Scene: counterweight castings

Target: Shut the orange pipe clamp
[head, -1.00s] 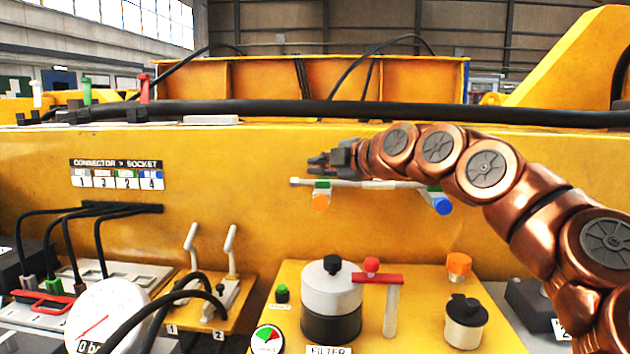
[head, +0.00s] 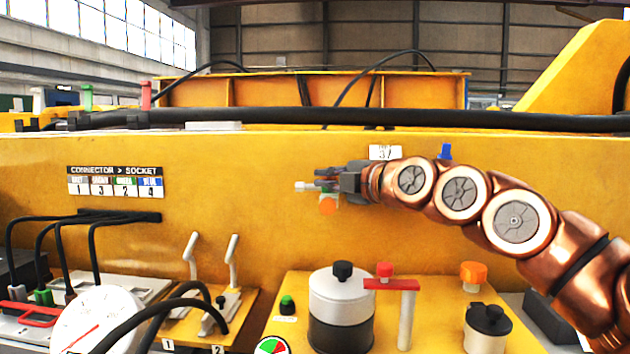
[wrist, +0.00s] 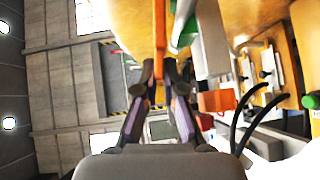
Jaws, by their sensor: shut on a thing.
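The orange pipe clamp (head: 328,206) hangs below the left part of a pale pipe (head: 301,186) on the yellow wall. A green piece shows just above the orange part. My gripper (head: 320,177) is at this clamp, level with the pipe's left end, its fingers pointing left. In the wrist view the fingers (wrist: 166,68) are drawn together at the clamp. The orange part (wrist: 216,101) shows beside the right finger, and a green part (wrist: 186,36) lies beyond the tips. The exact contact between the fingertips is hard to see. My wrist and arm hide the pipe's right part.
A blue piece (head: 445,152) stands above my arm, beside a white number plate (head: 385,152). Below are a filter canister (head: 341,300), a red-handled post (head: 405,315) and two levers (head: 233,262).

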